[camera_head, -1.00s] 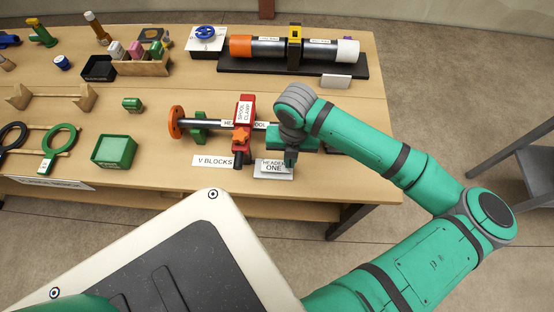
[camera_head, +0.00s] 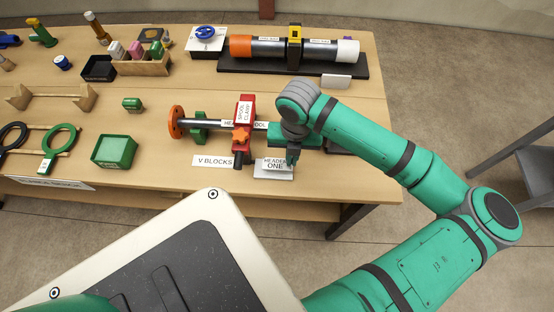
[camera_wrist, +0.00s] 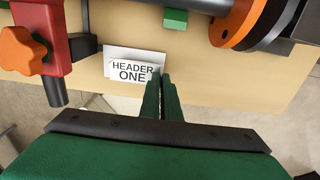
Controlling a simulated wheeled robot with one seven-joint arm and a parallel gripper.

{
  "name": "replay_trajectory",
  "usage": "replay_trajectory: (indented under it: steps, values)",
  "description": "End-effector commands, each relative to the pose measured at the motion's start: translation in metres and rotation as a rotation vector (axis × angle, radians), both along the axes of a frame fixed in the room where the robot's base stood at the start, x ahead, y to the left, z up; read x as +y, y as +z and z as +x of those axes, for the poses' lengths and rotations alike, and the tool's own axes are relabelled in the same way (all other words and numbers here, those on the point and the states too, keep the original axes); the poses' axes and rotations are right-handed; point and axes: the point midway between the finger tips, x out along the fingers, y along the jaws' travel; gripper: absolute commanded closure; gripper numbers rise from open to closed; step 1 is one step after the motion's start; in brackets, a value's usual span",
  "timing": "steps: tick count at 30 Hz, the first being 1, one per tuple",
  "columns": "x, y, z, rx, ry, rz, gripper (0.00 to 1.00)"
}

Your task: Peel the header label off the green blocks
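The header label (camera_head: 272,162), white with "HEADER ONE" in black, is at a white card (camera_head: 270,174) near the table's front edge. In the wrist view the label (camera_wrist: 132,72) sits askew over the card (camera_wrist: 125,53). My gripper (camera_head: 292,160) points down at the label's right edge. In the wrist view its green fingers (camera_wrist: 160,84) are nearly together, with the label's edge at their tips; they appear to pinch it. A green block (camera_head: 199,127) stands under the spool pipe; a green block (camera_wrist: 175,18) also shows in the wrist view.
A red spool clamp (camera_head: 244,118) with an orange knob stands just left of my gripper. The spool's orange flange (camera_head: 176,122) is further left. A "V BLOCKS" card (camera_head: 213,161) lies left of the label. A green tray (camera_head: 114,151) is on the left.

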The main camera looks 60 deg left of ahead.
Motion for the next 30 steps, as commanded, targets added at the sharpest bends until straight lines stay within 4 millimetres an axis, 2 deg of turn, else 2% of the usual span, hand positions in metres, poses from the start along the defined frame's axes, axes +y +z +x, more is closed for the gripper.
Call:
replay_trajectory:
  steps: [11,30]
  values:
    - [0.0,0.004,0.0,0.0,0.0,0.0,1.0]
    - [0.0,0.046,0.0,-0.001,0.001,0.001,1.0]
